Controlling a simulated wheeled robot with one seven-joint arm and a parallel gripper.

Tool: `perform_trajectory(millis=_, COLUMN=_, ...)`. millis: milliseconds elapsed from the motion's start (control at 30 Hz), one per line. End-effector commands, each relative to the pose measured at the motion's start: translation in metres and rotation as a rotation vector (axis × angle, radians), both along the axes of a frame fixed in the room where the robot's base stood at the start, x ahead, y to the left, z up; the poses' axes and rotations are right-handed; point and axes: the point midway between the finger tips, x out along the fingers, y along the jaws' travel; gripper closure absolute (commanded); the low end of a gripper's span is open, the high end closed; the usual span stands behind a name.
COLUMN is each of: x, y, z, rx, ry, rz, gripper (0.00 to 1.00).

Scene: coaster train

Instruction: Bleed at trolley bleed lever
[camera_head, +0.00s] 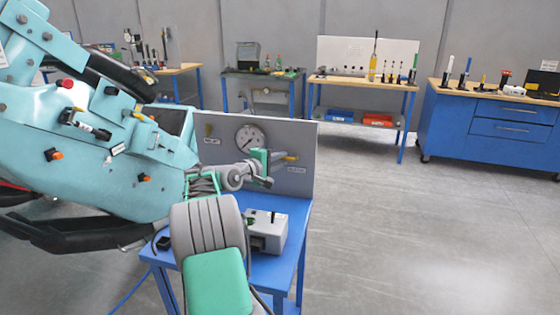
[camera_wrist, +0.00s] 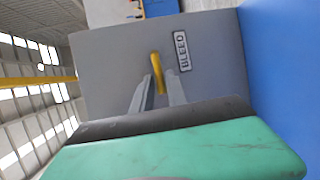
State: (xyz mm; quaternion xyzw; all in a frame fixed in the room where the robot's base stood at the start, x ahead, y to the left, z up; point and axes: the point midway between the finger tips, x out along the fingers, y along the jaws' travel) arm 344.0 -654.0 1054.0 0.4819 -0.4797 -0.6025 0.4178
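The yellow bleed lever (camera_wrist: 157,72) sticks out from a grey panel (camera_wrist: 110,70) beside a BLEED label (camera_wrist: 182,51) in the wrist view. My gripper (camera_wrist: 160,76) is at the lever, with one finger on each side of it. The fingers are apart, and the lever's end lies between them; I cannot tell whether either finger touches it. In the head view the lever (camera_head: 288,158) shows just right of my gripper (camera_head: 268,167), on the right part of the panel. My gripper hides part of the panel there.
A round gauge (camera_head: 250,138) and another labelled yellow fitting (camera_head: 209,130) are on the panel. A grey box (camera_head: 267,232) with a black lever stands on the blue trolley (camera_head: 295,212) below my arm. A large teal machine (camera_head: 90,130) fills the left. Floor at right is clear.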

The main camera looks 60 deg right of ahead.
Motion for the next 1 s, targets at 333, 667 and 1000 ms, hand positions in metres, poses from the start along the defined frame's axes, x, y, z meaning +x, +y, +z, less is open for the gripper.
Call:
perform_trajectory(millis=333, x=0.0002, y=0.0003, z=0.0000, rx=0.000, ry=0.000, rz=0.000, gripper=1.00)
perform_trajectory(millis=667, x=0.0002, y=0.0003, z=0.0001, rx=0.001, ry=-0.002, rz=0.001, gripper=1.00)
perform_trajectory(millis=1000, x=-0.0007, y=0.0001, z=0.0055, rx=0.020, ry=-0.096, rz=0.001, gripper=1.00)
